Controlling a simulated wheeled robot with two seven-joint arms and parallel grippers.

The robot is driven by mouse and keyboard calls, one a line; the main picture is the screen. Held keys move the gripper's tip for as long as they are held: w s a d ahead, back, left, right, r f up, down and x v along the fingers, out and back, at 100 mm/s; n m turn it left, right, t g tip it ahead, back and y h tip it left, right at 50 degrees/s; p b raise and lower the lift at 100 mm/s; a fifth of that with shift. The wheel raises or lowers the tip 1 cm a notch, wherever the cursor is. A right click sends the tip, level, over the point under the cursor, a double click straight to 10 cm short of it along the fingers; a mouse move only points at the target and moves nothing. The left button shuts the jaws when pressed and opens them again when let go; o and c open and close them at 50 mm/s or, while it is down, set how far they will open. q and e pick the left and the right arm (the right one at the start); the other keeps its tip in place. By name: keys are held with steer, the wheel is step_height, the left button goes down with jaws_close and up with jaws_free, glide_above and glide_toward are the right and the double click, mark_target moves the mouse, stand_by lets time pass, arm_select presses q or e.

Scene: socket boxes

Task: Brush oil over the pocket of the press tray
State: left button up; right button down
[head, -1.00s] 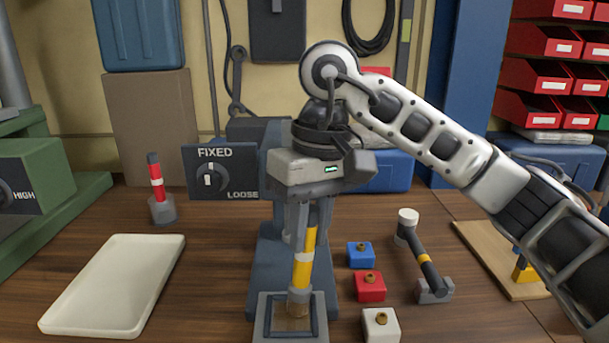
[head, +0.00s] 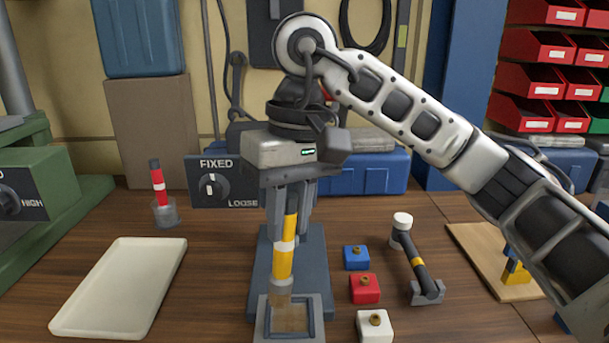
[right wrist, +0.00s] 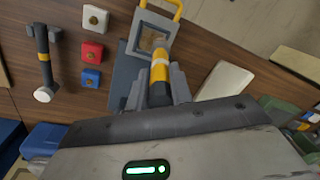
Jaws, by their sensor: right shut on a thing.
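My right gripper (head: 289,200) is shut on the yellow oil brush (head: 284,258), which has a white band and points down. The brush's lower end is at the pocket of the grey press tray (head: 262,325); I cannot tell for sure whether its bristles touch the bottom. In the right wrist view the brush (right wrist: 160,68) sits between the fingers, with the framed tray (right wrist: 174,35) and its tan pocket just beyond. The tray's front edge is cut off in the head view. My left gripper is not in view.
Blue (head: 356,258), red (head: 364,289) and white (head: 374,327) socket boxes stand right of the tray, near a hammer (head: 416,262). A cream tray (head: 120,290) lies left. A red marker-like tool (head: 158,185) stands in a holder behind it. A FIXED/LOOSE dial panel (head: 222,182) is behind.

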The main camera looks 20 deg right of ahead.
mark_target(288, 196)
steer(key=shift+r+p, duration=1.05)
steer(key=shift+r, duration=0.6)
steer(key=shift+f, duration=0.1)
